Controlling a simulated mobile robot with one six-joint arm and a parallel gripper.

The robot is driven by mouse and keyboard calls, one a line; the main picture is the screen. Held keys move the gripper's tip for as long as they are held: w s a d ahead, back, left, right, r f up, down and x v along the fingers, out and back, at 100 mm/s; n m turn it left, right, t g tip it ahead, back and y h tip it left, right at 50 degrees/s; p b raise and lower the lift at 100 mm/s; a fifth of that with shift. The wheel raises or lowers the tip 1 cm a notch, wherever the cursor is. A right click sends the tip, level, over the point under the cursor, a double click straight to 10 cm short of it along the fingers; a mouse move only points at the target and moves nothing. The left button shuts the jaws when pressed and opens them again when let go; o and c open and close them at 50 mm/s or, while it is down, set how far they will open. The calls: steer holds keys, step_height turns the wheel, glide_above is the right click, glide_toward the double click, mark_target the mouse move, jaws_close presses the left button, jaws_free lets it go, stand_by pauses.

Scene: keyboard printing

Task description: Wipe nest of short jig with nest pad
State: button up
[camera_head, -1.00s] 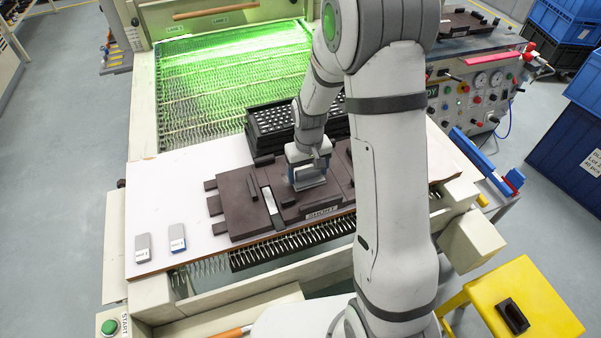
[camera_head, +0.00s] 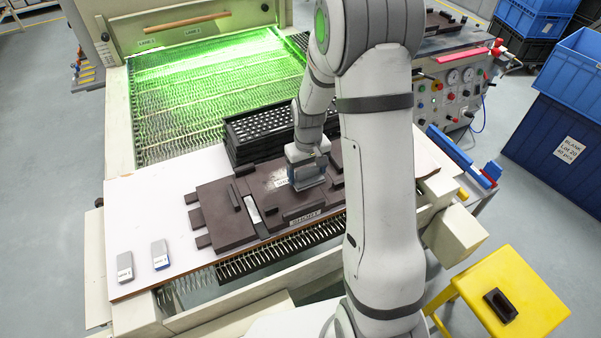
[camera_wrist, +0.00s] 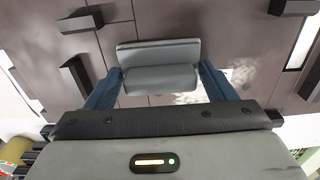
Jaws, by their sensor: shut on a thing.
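The brown short jig (camera_head: 228,228) lies on the white board, with a "SHORT" label on its front edge. My gripper (camera_head: 306,176) is over the right part of the jig. In the wrist view my gripper (camera_wrist: 160,84) has its blue fingers shut on a grey pad (camera_wrist: 158,52). The pad is at or very close to the jig's top face; exact contact cannot be told. Pale smudges (camera_wrist: 243,71) show on the jig face beside the pad, and a pale patch shows left of the gripper in the head view. My arm hides the jig's right end.
Two grey labelled blocks (camera_head: 160,254) lie on the white board (camera_head: 125,222) at left. Stacked black trays (camera_head: 262,128) stand just behind the jig. A green-lit mesh conveyor (camera_head: 185,95) lies beyond. A yellow stool (camera_head: 535,300) holds a dark part at lower right.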

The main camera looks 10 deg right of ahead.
steer(key=shift+r+p, duration=2.6)
steer(key=shift+r, duration=1.5)
